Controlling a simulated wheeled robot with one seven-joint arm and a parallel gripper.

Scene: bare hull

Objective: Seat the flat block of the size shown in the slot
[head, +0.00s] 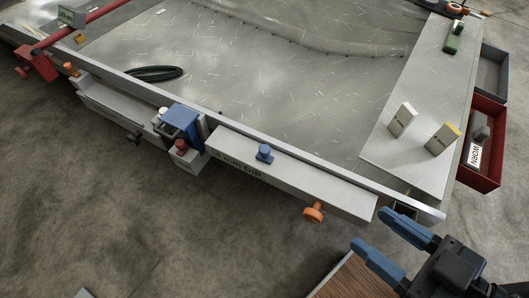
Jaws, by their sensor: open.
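Two pale flat blocks stand upright on the light plate (421,90) at the right. The left block (402,119) is plain, and the right block (442,138) has a yellow top edge. Both carry small dark marks that I cannot read. A dark green block (454,37) lies farther back on the same plate. A grey bar (315,183) along the front rail carries a printed size label (235,163), too small to read surely. I cannot make out the slot. My gripper (371,232) is open and empty at the lower right, in front of the rail's right end.
A red bin (488,177) marked WORN, with a grey piece (481,136) inside, hangs at the right edge. A grey bin (491,75) is behind it. A blue clamp (180,122), an orange knob (313,212) and a blue knob (264,153) stick out. A black coil (155,74) lies on the sheet.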

